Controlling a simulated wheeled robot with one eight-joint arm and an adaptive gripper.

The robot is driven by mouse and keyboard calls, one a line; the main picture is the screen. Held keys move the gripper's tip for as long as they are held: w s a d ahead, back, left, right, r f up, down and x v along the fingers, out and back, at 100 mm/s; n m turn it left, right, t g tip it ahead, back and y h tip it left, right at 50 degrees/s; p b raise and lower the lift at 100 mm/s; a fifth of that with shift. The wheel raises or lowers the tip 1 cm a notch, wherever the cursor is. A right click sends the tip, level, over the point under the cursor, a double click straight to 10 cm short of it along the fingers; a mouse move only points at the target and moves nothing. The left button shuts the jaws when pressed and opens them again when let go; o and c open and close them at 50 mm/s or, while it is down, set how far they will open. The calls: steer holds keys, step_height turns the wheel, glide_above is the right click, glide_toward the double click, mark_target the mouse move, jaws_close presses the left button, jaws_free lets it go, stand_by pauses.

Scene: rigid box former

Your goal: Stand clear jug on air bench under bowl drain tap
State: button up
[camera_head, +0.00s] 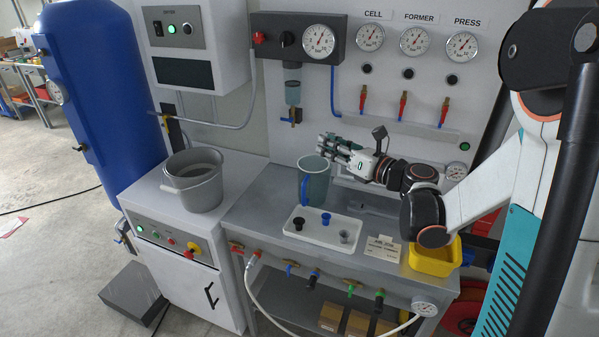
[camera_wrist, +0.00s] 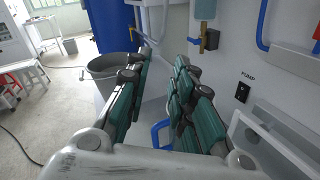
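The clear jug (camera_head: 316,184) with a blue handle stands upright on the grey air bench (camera_head: 258,202), just behind the white tray. The clear bowl (camera_head: 293,93) hangs on the panel above it, with the drain tap (camera_head: 291,118) at its lower end. The jug is below the tap and looks slightly right of it; exact alignment is unclear. My gripper (camera_head: 330,146) is at the jug's top right, fingers pointing left. In the wrist view my gripper (camera_wrist: 152,98) has its fingers apart, and the blue handle (camera_wrist: 160,132) shows low between them. The tap (camera_wrist: 209,40) is ahead.
The white tray (camera_head: 322,236) holds small black, blue and grey fittings. A grey bucket (camera_head: 194,180) stands on the cabinet to the left. A yellow bin (camera_head: 432,258) and a small sign (camera_head: 383,247) are at the bench's right. Red-handled valves (camera_head: 403,105) line the panel.

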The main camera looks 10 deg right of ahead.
mark_target(303, 204)
steer(key=s+d+f+n+g, duration=0.2)
steer(key=f+n+g, duration=0.1)
steer(key=f, duration=0.4)
steer(key=s+d+f+n+g, duration=0.1)
steer(key=s+f+n+g, duration=0.15)
steer(key=f, duration=0.45)
steer(key=shift+n, duration=0.25)
steer(key=b+x, duration=0.1)
steer(key=x, duration=0.7)
steer(key=shift+w, duration=0.15)
steer(key=shift+r+b+x, duration=0.25)
steer(key=shift+b+x, duration=0.3)
steer(key=shift+x, duration=0.9)
steer(key=shift+r+b+x, duration=0.2)
steer(key=shift+b+x, duration=0.3)
steer(key=shift+x, duration=0.95)
steer(key=shift+w+a+r, duration=0.1)
steer(key=shift+w+a, duration=0.05)
jaws_close()
